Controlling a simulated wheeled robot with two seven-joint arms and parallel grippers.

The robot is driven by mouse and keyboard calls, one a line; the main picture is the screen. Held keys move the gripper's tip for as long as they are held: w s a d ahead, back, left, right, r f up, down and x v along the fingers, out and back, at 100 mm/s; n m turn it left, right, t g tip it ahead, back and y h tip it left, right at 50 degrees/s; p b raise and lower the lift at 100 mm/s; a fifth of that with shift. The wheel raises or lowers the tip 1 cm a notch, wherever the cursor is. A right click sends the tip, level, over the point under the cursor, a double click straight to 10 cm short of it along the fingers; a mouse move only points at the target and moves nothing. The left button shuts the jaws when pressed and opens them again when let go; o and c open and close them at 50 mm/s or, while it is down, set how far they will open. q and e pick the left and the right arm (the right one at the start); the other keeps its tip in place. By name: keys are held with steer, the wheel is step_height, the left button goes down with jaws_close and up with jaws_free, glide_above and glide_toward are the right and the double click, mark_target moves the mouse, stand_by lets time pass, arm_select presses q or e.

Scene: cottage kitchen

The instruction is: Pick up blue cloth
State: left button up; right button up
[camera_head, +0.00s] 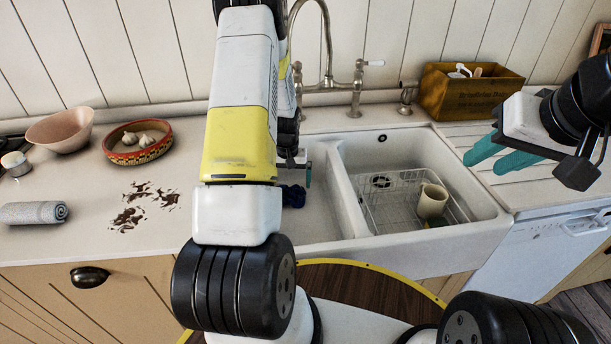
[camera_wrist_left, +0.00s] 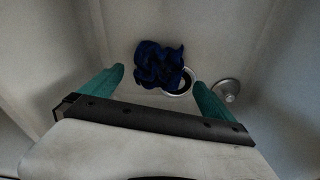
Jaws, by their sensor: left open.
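The blue cloth (camera_wrist_left: 160,65) is dark blue and crumpled on the sink floor, partly over the round drain, in the left wrist view. In the head view a small part of the cloth (camera_head: 293,195) shows beside my left arm in the left basin. My left gripper (camera_wrist_left: 160,88) is open, its teal fingers apart on either side below the cloth in the picture, with nothing between them. In the head view my arm mostly hides this gripper; one teal fingertip (camera_head: 308,174) shows. My right gripper (camera_head: 503,155) hangs over the right drainboard, its two teal fingers apart and empty.
The white double sink (camera_head: 350,190) has a wire rack (camera_head: 385,205) and a beige mug (camera_head: 432,201) in its right basin. A faucet (camera_head: 328,85) stands behind. Dark crumbs (camera_head: 128,218), a rolled grey towel (camera_head: 35,213) and a patterned bowl (camera_head: 137,153) are on the left counter.

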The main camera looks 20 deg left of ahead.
mark_target(291, 192)
arm_select(q)
steer(key=f, duration=0.2)
steer(key=w+f, duration=0.1)
steer(key=f, duration=0.4)
steer(key=shift+w+a, duration=0.1)
steer(key=shift+w, duration=0.05)
steer(key=shift+c, duration=0.4)
steer(key=c, duration=0.9)
steer(key=shift+c, duration=0.3)
steer(key=shift+r, duration=0.6)
step_height(291, 192, up, 2)
steer(key=shift+r, duration=0.1)
steer(key=s+d, duration=0.1)
steer(key=s, duration=0.4)
steer(key=s+d+r, duration=0.1)
steer(key=s+d, duration=0.1)
steer(key=s, duration=0.3)
steer(key=s+d, duration=0.1)
steer(key=s, duration=0.4)
steer(key=shift+s+d+r, duration=0.2)
steer(key=shift+d+r, duration=0.1)
